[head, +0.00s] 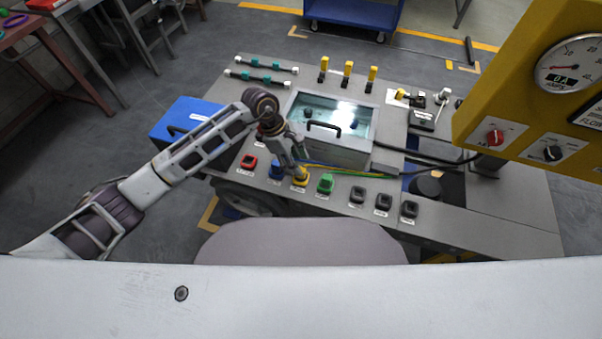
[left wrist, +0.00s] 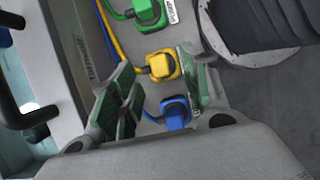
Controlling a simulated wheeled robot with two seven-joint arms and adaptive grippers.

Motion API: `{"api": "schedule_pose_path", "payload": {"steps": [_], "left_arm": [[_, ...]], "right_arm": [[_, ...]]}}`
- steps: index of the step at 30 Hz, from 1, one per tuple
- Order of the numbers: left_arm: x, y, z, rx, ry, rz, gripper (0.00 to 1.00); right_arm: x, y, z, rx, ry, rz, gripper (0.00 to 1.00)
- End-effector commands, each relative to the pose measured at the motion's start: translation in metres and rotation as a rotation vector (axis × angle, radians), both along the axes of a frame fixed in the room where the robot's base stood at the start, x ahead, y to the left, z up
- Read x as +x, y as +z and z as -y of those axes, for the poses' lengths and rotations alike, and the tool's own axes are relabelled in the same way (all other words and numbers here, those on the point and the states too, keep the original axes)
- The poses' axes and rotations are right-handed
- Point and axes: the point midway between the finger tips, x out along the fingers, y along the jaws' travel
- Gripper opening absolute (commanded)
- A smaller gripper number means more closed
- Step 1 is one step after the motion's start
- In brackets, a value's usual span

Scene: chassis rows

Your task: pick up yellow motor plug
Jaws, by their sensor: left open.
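The yellow motor plug (head: 301,180) sits in the front row of plugs on the grey chassis top. A yellow cable runs from it. In the left wrist view the yellow plug (left wrist: 162,66) shows just beyond and between the fingertips. My left gripper (head: 297,171) is open above it and partly covers it in the head view. In the wrist view the open left gripper (left wrist: 160,82) has green pads on either side of the blue and yellow plugs. I cannot tell whether the fingers touch the yellow plug. My right gripper is not in view.
A blue plug (left wrist: 175,113) and a green plug (head: 325,183) flank the yellow one closely. A red plug (head: 249,161) is to the left, several dark plugs to the right. A clear-lidded box (head: 345,155) stands behind. A yellow gauge panel (head: 540,100) overhangs the right.

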Motion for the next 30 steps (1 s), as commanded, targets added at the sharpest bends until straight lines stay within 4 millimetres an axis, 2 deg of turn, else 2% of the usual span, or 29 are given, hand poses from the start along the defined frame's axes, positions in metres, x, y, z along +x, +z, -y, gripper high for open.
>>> {"api": "schedule_pose_path", "payload": {"steps": [15, 30], "left_arm": [[-0.004, -0.044, 0.016, -0.001, 0.0, 0.0, 0.46], [-0.004, -0.046, 0.017, 0.0, 0.0, 0.0, 0.46]], "right_arm": [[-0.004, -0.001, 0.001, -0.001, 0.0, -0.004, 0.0], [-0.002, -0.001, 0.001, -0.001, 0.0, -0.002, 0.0]]}}
